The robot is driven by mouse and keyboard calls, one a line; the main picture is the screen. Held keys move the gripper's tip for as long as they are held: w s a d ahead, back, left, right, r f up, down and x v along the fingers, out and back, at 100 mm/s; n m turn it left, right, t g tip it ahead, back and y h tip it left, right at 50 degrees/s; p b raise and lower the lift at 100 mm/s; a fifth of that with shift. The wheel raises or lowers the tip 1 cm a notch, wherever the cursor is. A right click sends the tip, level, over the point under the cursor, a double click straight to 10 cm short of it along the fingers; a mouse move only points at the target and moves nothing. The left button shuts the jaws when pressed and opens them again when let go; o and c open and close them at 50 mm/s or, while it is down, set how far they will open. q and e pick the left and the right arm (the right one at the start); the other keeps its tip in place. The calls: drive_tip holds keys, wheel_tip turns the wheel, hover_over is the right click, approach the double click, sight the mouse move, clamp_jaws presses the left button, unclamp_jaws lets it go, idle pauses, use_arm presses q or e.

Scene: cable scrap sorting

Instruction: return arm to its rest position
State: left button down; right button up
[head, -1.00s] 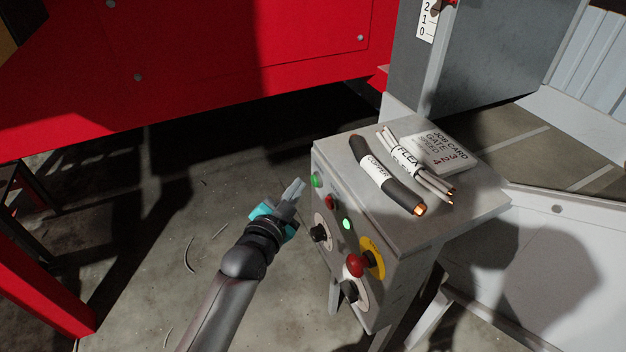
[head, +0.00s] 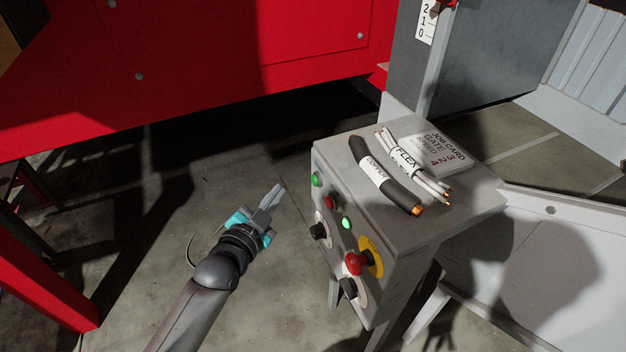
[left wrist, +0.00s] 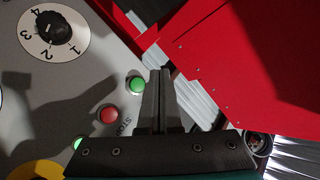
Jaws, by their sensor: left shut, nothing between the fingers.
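My left gripper (head: 272,196) is shut and empty, in the air to the left of the grey control box (head: 392,240). It also shows in the left wrist view (left wrist: 160,75), its two fingers together. The box front carries a green button (head: 316,180), a red button (head: 328,202), a lit green lamp (head: 347,223), black knobs and a red mushroom button (head: 355,263) on a yellow ring. In the left wrist view a numbered dial (left wrist: 55,32) and the red stop button (left wrist: 109,114) show. The gripper appears apart from the panel. My right gripper is not in view.
On the box top lie a black copper cable (head: 383,175), a white flex bundle (head: 412,165) and a job card (head: 440,153). A red machine (head: 200,60) stands behind, a grey gate column (head: 480,55) at the back right. Floor left of the box is open.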

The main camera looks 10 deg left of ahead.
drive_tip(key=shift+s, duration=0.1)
use_arm(q)
drive_tip(key=s+a+f+n+g+y, duration=0.15)
drive_tip(key=s+f, duration=0.25)
drive_tip(key=f, duration=0.5)
drive_tip(key=s+f+n+g, duration=0.1)
drive_tip(key=s+f+g, duration=0.2)
drive_tip(key=s+f, duration=0.35)
drive_tip(key=s+a+f+n+g+y, duration=0.1)
drive_tip(key=s+f+g, duration=0.15)
drive_tip(key=f, duration=0.75)
drive_tip(key=s+f+n+g, duration=0.1)
drive_tip(key=s+f, duration=0.4)
drive_tip(key=s, duration=0.5)
drive_tip(key=s+a+f+n+g, duration=0.1)
drive_tip(key=s+f+g, duration=0.3)
drive_tip(key=s, duration=0.6)
drive_tip(key=s+f+n+g, duration=0.1)
drive_tip(key=s+f+g, duration=0.1)
drive_tip(key=s+f, duration=0.5)
drive_tip(key=s, duration=0.3)
drive_tip(key=shift+s+a+n+g+y, duration=0.35)
drive_tip(key=shift+g, duration=0.05)
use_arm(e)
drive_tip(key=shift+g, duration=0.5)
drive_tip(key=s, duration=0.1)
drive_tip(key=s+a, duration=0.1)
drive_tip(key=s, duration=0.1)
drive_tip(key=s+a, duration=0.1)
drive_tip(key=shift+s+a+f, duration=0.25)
